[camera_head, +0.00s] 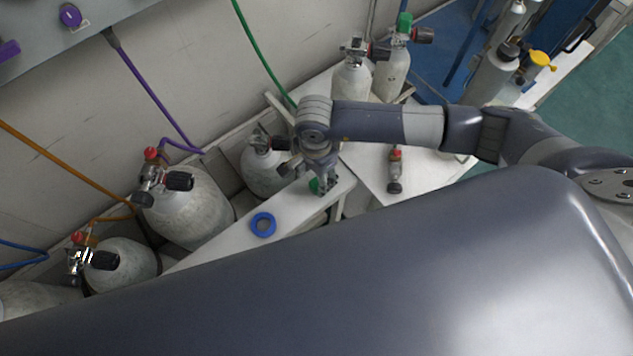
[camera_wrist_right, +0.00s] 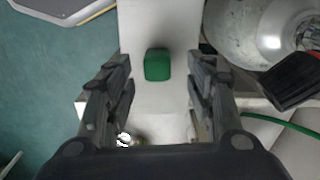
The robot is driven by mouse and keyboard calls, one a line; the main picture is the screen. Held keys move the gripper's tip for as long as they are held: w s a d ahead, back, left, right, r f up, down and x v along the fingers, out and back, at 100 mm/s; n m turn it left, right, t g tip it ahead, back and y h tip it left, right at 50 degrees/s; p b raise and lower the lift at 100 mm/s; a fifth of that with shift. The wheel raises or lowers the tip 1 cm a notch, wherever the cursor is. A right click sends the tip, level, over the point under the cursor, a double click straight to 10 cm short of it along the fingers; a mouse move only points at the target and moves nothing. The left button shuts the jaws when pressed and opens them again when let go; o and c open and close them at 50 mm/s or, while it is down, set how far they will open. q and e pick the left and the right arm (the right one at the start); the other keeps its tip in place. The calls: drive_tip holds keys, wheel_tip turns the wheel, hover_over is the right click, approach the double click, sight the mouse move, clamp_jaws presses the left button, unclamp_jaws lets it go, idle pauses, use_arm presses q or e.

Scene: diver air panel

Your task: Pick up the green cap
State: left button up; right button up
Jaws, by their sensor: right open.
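The green cap (camera_wrist_right: 157,65) lies on a narrow white ledge (camera_wrist_right: 180,22) in the right wrist view. In the head view the cap (camera_head: 314,186) shows only in part, at my right gripper. My right gripper (camera_head: 325,188) points down at the ledge with its fingers spread. In the wrist view the open right gripper (camera_wrist_right: 160,75) has one finger on each side of the cap, with a gap on both sides. I cannot tell its exact height above the ledge. My left gripper is in neither view.
A small fitting with a black knob (camera_head: 395,170) rests on the white surface to the right.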

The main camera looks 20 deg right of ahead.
sight(317, 182)
drive_tip(key=shift+s+d+f, duration=0.1)
drive_tip(key=shift+f, duration=1.75)
drive_tip(key=c, duration=0.8)
drive_tip(key=shift+r, duration=0.15)
drive_tip(key=shift+r+p, duration=0.65)
wheel_tip(317, 182, up, 2)
drive_tip(key=shift+r+p, duration=0.1)
drive_tip(key=shift+p, duration=0.6)
drive_tip(key=s+r+p, duration=0.1)
drive_tip(key=s+p, duration=0.3)
drive_tip(key=s, duration=1.2)
drive_tip(key=shift+r, duration=0.1)
